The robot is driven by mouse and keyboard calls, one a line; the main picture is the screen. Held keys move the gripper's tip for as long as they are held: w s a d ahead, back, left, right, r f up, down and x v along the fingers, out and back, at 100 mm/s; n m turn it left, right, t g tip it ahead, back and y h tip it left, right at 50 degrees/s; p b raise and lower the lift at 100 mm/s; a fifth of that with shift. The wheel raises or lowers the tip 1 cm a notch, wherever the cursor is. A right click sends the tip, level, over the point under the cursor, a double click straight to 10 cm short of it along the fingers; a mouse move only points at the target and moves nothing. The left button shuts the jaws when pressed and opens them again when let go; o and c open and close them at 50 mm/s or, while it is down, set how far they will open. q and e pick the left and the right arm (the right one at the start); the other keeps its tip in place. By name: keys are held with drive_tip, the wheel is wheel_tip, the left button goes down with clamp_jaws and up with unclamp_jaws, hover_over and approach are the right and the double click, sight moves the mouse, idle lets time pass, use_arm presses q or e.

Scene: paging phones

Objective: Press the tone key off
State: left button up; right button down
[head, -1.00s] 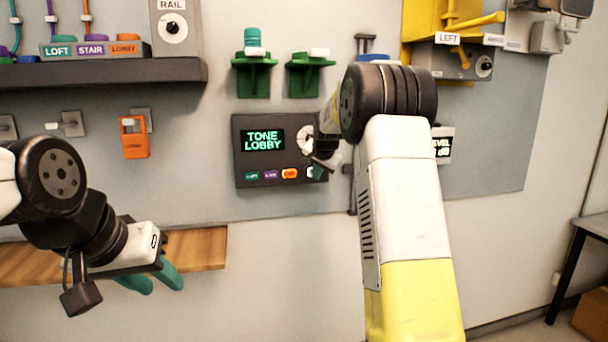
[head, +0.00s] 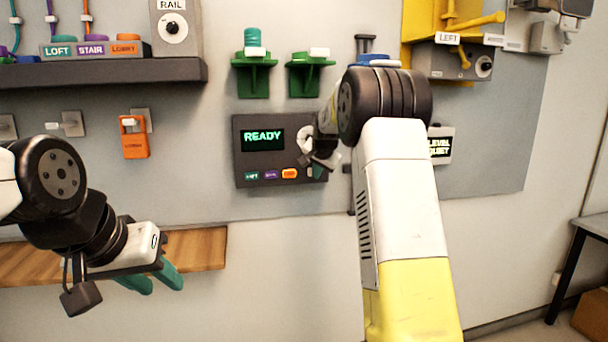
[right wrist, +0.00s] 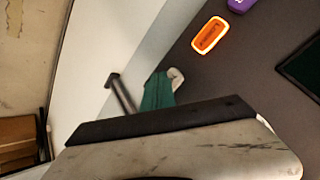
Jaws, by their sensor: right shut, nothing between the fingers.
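The dark panel (head: 240,150) on the wall has a screen (head: 263,139) that reads READY in green. A row of small keys runs along its lower edge: a teal key (head: 252,175), a purple key (head: 271,174) and a lit orange key (head: 289,173). A pale key (right wrist: 177,77) at the row's end is mostly hidden behind my right gripper's teal fingers (right wrist: 157,92). My right gripper (head: 317,170) is shut and empty at that key; I cannot tell whether it touches. My left gripper (head: 157,281) is open and empty, low at the left.
A level box (head: 440,146) right of my right arm reads LEVEL QUIET. Green brackets (head: 310,75) sit above the panel. An orange handset (head: 134,138) hangs to the left. A wooden shelf (head: 205,250) is behind my left gripper. A dark ledge (head: 100,73) sticks out at upper left.

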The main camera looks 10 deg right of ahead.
drive_tip(key=shift+s, duration=0.45)
drive_tip(key=s, duration=0.6)
